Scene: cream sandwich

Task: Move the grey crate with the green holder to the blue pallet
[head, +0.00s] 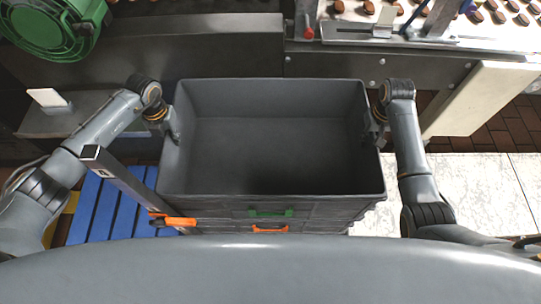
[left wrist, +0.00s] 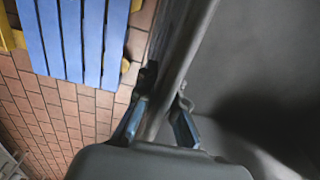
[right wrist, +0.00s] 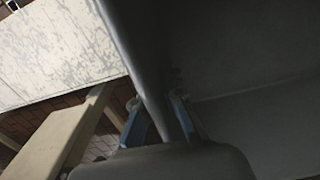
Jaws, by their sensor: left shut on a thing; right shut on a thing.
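The grey crate (head: 265,185) is open-topped and looks empty, with a green holder (head: 270,213) on its near side. My left gripper (head: 172,132) is shut on the crate's left wall. In the left wrist view my left gripper (left wrist: 158,115) has one finger on each side of the rim. My right gripper (head: 375,132) is shut on the right wall, and the right wrist view shows my right gripper (right wrist: 158,115) astride the rim there. The blue pallet (head: 112,205) lies on the floor at the left; it also shows in the left wrist view (left wrist: 75,40).
Below the held crate is another grey crate with an orange holder (head: 270,229). A metal post (head: 125,175) with an orange clamp stands between pallet and crate. A conveyor machine (head: 400,68) runs along the back. A pale panel (head: 480,98) stands at the right.

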